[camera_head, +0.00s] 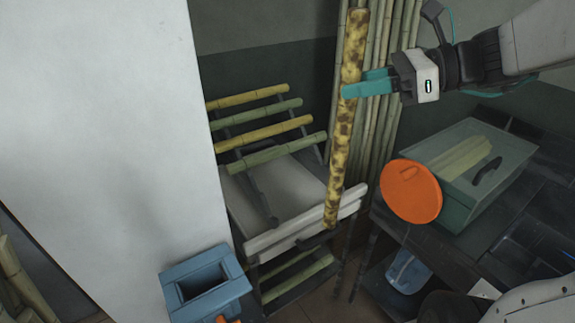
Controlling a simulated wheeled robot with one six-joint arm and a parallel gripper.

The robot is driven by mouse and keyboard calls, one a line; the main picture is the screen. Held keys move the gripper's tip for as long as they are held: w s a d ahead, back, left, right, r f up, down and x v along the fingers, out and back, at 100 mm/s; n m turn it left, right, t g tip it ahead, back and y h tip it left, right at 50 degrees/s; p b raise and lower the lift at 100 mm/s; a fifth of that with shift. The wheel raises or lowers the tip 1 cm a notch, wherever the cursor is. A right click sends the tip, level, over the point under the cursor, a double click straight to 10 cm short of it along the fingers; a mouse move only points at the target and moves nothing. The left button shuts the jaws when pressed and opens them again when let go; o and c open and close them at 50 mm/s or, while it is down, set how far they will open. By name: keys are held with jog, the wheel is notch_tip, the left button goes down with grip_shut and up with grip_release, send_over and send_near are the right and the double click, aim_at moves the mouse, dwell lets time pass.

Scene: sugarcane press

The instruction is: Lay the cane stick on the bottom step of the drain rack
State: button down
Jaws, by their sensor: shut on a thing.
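The cane stick (345,130) is long, yellow and mottled dark brown. It hangs nearly upright, its lower end leaning slightly left. My gripper (366,84) has teal fingers and is shut on the upper part of the stick, coming from the right. The drain rack (262,195) stands left of the stick, with dark sloping rails. Several yellow and green bars (276,153) lie across it in steps. The stick's lower end overlaps the front edge of the white stand (306,222) under the rack; I cannot tell whether they touch.
Tall canes (378,130) stand behind the stick. A green-grey box (475,165) with an orange disc (411,191) sits on a dark bench at right. A blue bin (205,285) is at lower left beside a white wall (110,110). More canes lie below the stand.

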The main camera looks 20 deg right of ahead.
jog(key=w+f, duration=0.2)
jog(key=w, duration=0.6)
jog(key=w+f, duration=0.3)
jog(key=w, duration=0.5)
jog(key=shift+a, duration=0.2)
jog(key=shift+f, duration=0.1)
jog(key=shift+f, duration=0.5)
jog(key=c, duration=1.1)
grip_release()
jog(key=shift+s, duration=0.1)
